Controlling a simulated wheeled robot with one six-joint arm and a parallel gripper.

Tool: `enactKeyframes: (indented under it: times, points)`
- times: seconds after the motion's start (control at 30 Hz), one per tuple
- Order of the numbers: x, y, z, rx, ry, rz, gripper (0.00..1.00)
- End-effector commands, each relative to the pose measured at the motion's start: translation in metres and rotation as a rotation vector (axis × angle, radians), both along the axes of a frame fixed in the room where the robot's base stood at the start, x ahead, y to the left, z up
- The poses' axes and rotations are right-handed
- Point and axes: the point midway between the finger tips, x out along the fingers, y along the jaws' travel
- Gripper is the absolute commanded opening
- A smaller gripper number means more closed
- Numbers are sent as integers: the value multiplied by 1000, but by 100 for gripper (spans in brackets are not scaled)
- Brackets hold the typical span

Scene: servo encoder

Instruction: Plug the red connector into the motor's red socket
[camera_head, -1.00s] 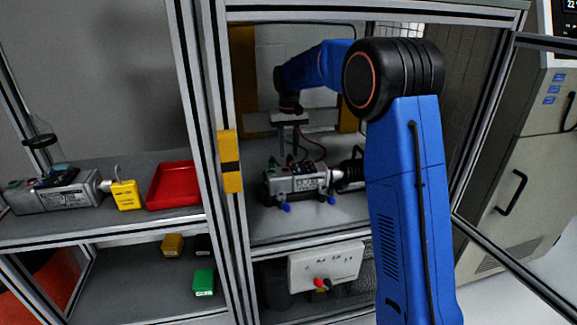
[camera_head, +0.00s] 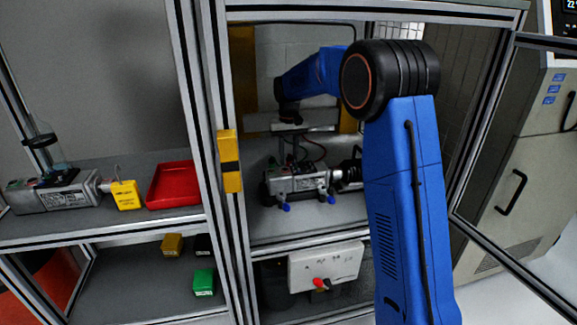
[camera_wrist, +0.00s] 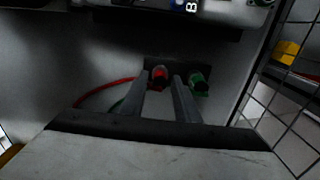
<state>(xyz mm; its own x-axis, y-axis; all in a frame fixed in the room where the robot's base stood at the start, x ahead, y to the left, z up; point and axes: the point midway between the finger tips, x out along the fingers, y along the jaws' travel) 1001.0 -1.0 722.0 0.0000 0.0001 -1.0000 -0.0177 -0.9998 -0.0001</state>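The red connector (camera_wrist: 159,74) stands against a dark block in the wrist view, with a red cable curving off to the left. My gripper (camera_wrist: 160,80) has one finger on each side of it, with narrow gaps visible, so it looks open around the connector. In the head view my gripper (camera_head: 290,150) points down behind the motor (camera_head: 300,180), and its fingertips are hard to make out. The motor lies on the cabinet shelf. Only its edge (camera_wrist: 180,5) shows at the top of the wrist view, and its red socket cannot be made out.
A green connector (camera_wrist: 198,82) stands close to the right finger. Cabinet posts (camera_head: 228,100) frame the workspace, and a wire mesh (camera_wrist: 275,110) is at right.

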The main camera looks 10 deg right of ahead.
Motion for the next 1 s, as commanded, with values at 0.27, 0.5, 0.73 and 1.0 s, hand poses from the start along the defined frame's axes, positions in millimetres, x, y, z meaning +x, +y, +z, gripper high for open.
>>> enactKeyframes:
  times: [0.27,0.5,0.73,1.0]
  points:
    - [0,0,0,0,0,0,0]
    - [0,0,0,0,0,0,0]
    - [0,0,1,0,0,0,0]
    - [0,0,10,0,-1,0,0]
